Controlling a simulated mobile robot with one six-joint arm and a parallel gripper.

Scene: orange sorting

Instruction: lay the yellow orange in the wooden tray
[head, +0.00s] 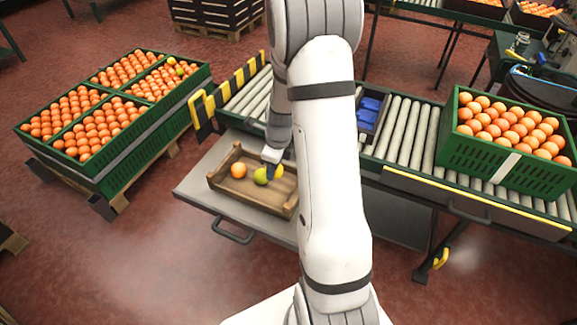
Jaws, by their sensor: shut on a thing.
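The wooden tray (223,161) rests on a grey work surface at the centre left. An orange fruit (238,170) lies in its left part and a green one (260,176) lies near its middle. My gripper (271,174) points down over the tray's right part and is shut on the yellow orange (279,170). The yellow orange is partly hidden by my gripper, just right of the green fruit. I cannot tell whether it touches the tray floor. My arm hides the area right of the tray.
Green crates (150,129) of oranges stand on a pallet at left, one holding a yellowish-green fruit (180,70). A roller conveyor (405,130) carries a full green crate (480,158) at right. Blue items (369,108) sit in a dark bin behind my arm.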

